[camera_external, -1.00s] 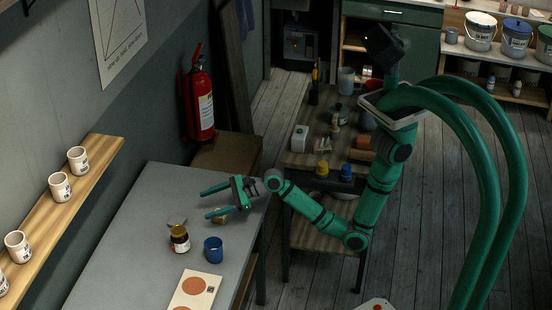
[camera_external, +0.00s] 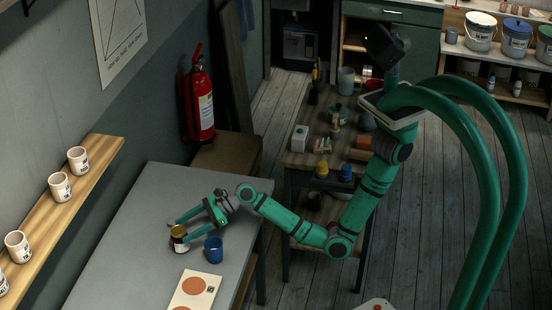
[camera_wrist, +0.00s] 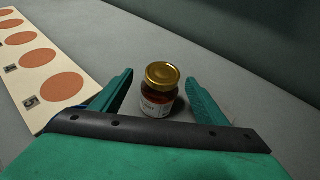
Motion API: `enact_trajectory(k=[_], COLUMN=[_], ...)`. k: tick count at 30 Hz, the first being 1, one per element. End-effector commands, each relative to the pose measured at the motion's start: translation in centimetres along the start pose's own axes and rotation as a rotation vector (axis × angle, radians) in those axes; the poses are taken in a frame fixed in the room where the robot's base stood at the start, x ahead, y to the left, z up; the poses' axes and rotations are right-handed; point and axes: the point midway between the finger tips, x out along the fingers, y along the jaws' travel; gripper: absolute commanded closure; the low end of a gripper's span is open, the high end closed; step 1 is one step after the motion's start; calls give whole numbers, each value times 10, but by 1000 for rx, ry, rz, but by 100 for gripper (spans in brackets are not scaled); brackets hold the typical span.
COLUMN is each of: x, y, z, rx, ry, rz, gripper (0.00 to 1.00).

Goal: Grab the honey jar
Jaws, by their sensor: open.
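The honey jar (camera_external: 180,239) is a small dark amber jar with a gold lid and a white label. It stands upright on the grey table (camera_external: 150,200). In the wrist view a gap shows between the jar and each finger of the gripper (camera_wrist: 160,88).
A blue mug (camera_external: 213,249) stands just right of the jar. A pale board with orange discs (camera_external: 195,290) lies at the table's front; it also shows in the wrist view (camera_wrist: 35,65). A wall shelf with white cups (camera_external: 60,187) is at left. The table's far left is clear.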

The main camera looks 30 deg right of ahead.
Motion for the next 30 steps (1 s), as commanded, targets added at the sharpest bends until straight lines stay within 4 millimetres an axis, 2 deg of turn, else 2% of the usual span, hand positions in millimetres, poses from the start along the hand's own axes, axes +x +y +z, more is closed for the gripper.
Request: enact_trajectory(k=[3, 7, 16, 17, 24, 30], x=[18, 32, 36, 36, 36, 36], y=[-3, -3, -3, -3, -3, -3], z=[2, 1, 0, 0, 0, 1], rx=[3, 2, 0, 0, 0, -1], ry=[0, 0, 0, 0, 0, -2], rz=[2, 2, 1, 1, 1, 1], gripper=[32, 32, 32, 37, 94, 94])
